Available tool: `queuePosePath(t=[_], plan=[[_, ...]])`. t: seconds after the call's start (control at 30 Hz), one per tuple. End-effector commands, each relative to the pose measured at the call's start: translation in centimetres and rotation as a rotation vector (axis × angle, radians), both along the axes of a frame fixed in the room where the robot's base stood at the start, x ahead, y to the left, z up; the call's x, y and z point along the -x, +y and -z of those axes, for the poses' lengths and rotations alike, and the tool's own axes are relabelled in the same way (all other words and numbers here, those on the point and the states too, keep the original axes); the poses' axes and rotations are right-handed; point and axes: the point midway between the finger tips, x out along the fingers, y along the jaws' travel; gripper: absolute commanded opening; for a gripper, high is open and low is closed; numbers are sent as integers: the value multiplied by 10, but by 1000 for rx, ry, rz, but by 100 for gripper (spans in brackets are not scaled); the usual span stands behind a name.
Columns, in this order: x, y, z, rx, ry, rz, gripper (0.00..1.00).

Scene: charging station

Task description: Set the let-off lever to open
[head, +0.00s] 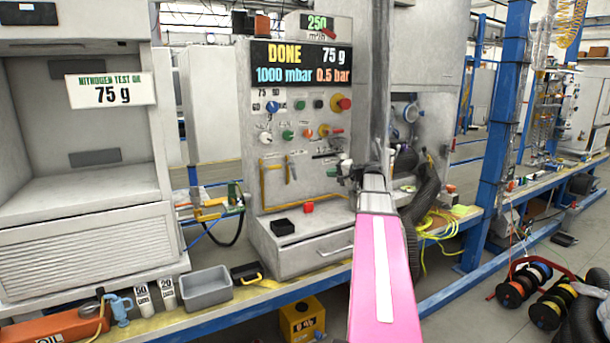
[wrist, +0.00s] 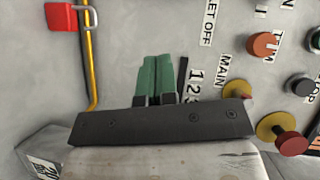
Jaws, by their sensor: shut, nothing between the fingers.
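The LET OFF label (wrist: 208,22) shows sideways on the grey panel in the wrist view, beside the MAIN label (wrist: 225,72). A thin dark bar (wrist: 183,74) lies close beside my fingertips; I cannot tell for sure whether it is the let-off lever. In the head view a small black lever (head: 325,155) sits on the panel below the knobs. My gripper (wrist: 155,76), with green fingertips, is shut and empty in front of the panel. It also shows in the head view (head: 333,171). It hides part of the panel.
A yellow knob with a red handle (head: 325,131), an orange knob (wrist: 265,45) and a red-and-yellow stop button (wrist: 290,143) stick out near my gripper. A yellow rail (wrist: 92,60) and red tag (wrist: 62,15) lie beside it. A black hose (head: 427,195) hangs right of my arm.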

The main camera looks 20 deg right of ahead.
Motion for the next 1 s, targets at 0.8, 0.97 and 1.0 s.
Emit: queuePosePath(t=[0.8, 0.97, 1.0], plan=[[-67, 74, 6, -6, -50, -51, 0], [-66, 93, 11, -6, -51, -49, 0], [-66, 97, 12, -6, -51, -49, 0]])
